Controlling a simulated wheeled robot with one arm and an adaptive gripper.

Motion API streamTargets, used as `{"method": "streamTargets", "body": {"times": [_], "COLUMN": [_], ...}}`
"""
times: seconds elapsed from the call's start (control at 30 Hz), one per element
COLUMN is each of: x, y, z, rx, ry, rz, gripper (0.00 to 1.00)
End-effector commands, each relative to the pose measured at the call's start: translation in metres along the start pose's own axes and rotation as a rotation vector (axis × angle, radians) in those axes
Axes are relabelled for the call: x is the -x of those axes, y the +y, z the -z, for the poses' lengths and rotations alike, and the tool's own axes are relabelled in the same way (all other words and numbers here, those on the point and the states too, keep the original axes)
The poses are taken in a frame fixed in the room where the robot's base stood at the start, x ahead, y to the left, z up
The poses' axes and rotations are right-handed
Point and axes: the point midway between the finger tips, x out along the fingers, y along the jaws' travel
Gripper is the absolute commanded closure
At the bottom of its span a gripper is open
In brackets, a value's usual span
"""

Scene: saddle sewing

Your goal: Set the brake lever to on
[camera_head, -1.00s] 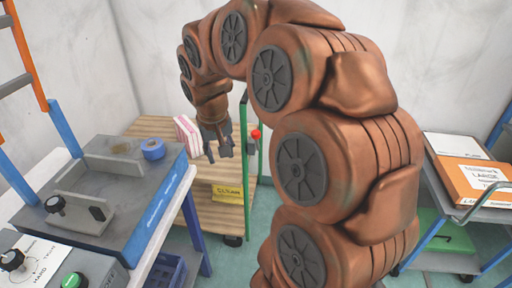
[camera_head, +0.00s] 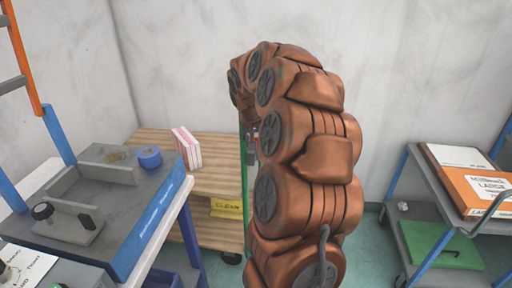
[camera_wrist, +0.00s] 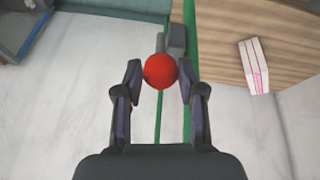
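The brake lever's red ball knob (camera_wrist: 160,70) shows in the wrist view, in line with the gap between my fingertips. A grey lever or mount (camera_wrist: 177,40) shows behind it against the green post (camera_wrist: 190,20). My gripper (camera_wrist: 159,82) is open, with one finger on each side of the knob. In the head view my arm hides the knob and most of the gripper. Part of the green post (camera_head: 243,172) shows there.
The wooden cart (camera_head: 222,180) carries a pink and white stack (camera_head: 187,147) and a yellow sign (camera_head: 227,208). A blue-edged workbench (camera_head: 150,215) with blue tape (camera_head: 149,157) stands left. A grey cart (camera_head: 450,180) with an orange box (camera_head: 475,183) stands right.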

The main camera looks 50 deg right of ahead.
Motion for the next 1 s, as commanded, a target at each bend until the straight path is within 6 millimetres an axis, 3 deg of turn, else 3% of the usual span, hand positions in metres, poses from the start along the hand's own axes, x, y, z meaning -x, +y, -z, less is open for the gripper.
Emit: {"method": "streamTargets", "body": {"times": [0.23, 0.57, 0.9, 1.0], "x": [-0.033, -0.038, -0.037, -0.037], "y": [-0.001, -0.001, -0.001, -0.001], "z": [-0.001, -0.001, -0.001, -0.001], "rx": [0.002, 0.001, 0.001, 0.001], "ry": [-0.004, -0.002, -0.001, -0.001], "rz": [0.000, 0.001, 0.001, 0.001], "gripper": [0.61, 0.62, 0.97, 1.00]}}
